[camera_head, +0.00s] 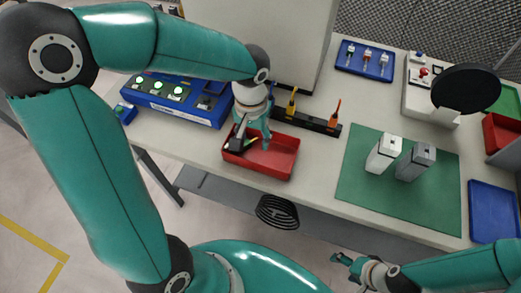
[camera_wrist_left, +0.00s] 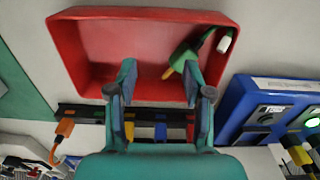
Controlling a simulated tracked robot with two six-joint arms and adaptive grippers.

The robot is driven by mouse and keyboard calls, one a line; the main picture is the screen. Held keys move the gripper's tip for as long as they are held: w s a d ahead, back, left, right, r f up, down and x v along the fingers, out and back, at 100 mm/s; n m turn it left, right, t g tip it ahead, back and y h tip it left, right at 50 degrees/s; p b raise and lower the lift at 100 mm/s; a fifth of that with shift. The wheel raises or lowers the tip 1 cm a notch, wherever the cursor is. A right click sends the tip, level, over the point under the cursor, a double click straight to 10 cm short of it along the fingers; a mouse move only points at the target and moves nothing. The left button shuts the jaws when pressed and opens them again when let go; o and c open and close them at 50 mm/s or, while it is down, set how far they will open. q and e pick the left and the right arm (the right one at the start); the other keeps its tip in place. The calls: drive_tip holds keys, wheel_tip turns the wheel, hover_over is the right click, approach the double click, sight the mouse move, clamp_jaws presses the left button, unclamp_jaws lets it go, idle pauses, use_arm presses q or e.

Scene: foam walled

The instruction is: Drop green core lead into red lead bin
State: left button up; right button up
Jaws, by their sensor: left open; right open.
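The red lead bin (camera_head: 273,158) sits at the front edge of the bench, and its inside fills the top of the left wrist view (camera_wrist_left: 110,55). The green lead (camera_wrist_left: 187,55), with an orange tip and a white end, lies in the bin's right corner in the wrist view, partly against the wall. My left gripper (camera_wrist_left: 158,82) is open, its fingers apart over the near wall of the bin, with nothing between them. In the head view my left gripper (camera_head: 252,140) hangs over the bin. My right gripper (camera_head: 350,264) is low in front of the bench, away from the bin.
A black rail (camera_head: 309,120) with yellow and orange leads stands just behind the bin. A blue panel (camera_head: 180,99) with green-lit sockets is to its left. A green mat (camera_head: 360,195) with two grey blocks is to the right. A blue tray (camera_head: 365,60) lies behind.

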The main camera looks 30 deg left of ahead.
sight(254, 153)
use_arm(q)
wheel_tip(254, 153, up, 11)
idle(0.4)
idle(0.4)
